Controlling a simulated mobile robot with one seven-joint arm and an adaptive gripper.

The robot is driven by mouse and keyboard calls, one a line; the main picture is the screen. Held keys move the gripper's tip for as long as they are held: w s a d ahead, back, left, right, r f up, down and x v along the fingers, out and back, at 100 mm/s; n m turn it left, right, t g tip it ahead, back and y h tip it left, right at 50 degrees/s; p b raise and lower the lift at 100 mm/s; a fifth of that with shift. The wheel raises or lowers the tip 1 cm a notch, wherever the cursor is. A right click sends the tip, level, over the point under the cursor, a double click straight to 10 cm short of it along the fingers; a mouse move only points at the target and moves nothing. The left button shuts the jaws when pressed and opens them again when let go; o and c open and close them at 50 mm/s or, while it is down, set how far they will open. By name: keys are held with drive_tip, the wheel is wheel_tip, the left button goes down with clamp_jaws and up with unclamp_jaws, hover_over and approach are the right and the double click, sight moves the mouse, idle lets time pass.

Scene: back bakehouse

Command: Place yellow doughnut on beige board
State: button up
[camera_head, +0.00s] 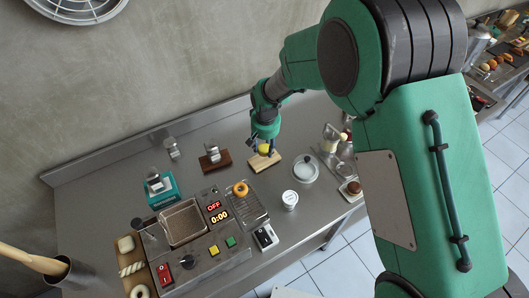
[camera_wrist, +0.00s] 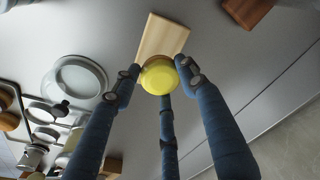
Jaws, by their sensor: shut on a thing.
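The yellow doughnut (camera_wrist: 158,78) is held between the fingertips of my gripper (camera_wrist: 160,72), its yellow face toward the wrist camera. In the head view, my gripper (camera_head: 264,140) points down, with the yellow doughnut (camera_head: 263,149) at its tips. The beige board (camera_head: 260,184) lies on the steel counter under and in front of it. In the wrist view, the doughnut overlaps one end of the beige board (camera_wrist: 163,34); the rest of the board is bare. I cannot tell whether the doughnut touches the board.
A fryer unit (camera_head: 194,238) with an orange-iced doughnut (camera_head: 240,189) on its rack stands left of the board. A dark brown board (camera_head: 215,161) with a metal item is at the left. A glass-lidded round dish (camera_head: 305,169) is close on the right. A white tub (camera_head: 290,199) stands in front.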

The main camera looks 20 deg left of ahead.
sight(265, 149)
drive_tip(key=shift+f, duration=0.1)
drive_tip(key=shift+f, duration=1.75)
drive_tip(key=shift+f, duration=0.15)
drive_tip(key=o, duration=0.9)
drive_tip(key=shift+c, duration=0.2)
drive_tip(key=r, duration=0.4)
drive_tip(key=s+r, duration=0.1)
drive_tip(key=r, duration=0.7)
drive_tip(key=shift+s+d+r, duration=0.1)
drive_tip(key=shift+s+d, duration=0.1)
drive_tip(key=shift+d, duration=0.1)
